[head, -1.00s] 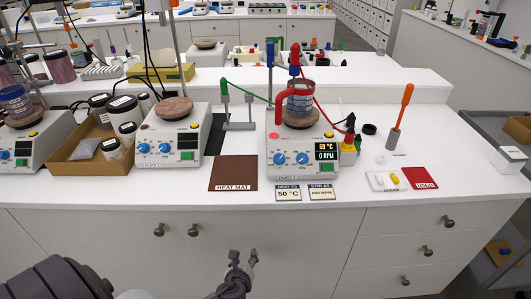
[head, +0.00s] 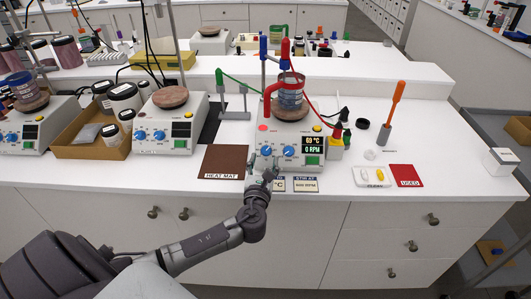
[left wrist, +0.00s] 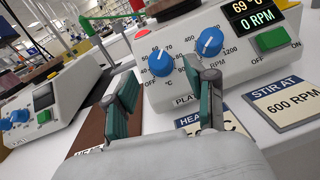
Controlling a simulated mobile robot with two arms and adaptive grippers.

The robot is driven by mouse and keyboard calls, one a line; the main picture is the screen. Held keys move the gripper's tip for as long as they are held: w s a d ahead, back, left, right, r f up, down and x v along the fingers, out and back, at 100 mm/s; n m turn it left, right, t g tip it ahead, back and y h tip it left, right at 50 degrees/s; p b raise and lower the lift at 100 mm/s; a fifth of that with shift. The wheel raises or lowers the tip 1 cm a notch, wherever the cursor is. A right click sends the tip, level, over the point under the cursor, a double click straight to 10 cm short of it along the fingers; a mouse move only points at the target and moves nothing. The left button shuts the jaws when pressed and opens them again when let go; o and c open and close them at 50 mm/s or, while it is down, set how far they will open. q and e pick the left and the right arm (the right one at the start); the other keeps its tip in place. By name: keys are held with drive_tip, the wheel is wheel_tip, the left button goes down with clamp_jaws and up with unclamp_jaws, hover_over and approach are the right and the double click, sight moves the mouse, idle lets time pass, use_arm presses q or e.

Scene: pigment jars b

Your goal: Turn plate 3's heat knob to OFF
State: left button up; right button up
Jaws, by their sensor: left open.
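The right blue knob (left wrist: 210,42) has an RPM scale. The display (head: 313,145) shows about 69 °C and 0 RPM. A green switch (left wrist: 272,40) sits between OFF and ON. My left gripper (head: 262,177) is open and empty just in front of the panel, its fingers either side of the heat knob's line, apart from it. The plate's number is hidden.
A brown heat mat (head: 222,162) lies left of the plate. Two label cards, one reading STIR AT 600 RPM (left wrist: 285,98), lie by its front edge under my gripper. Another plate (head: 165,140) stands further left.

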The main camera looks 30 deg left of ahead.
sight(266, 153)
use_arm(q)
drive_tip(key=shift+x, duration=1.8)
use_arm(e)
drive_tip(key=shift+w+d+r, duration=0.2)
drive_tip(key=shift+d, duration=0.2)
use_arm(q)
clamp_jaws()
use_arm(e)
drive_tip(key=shift+a, duration=0.1)
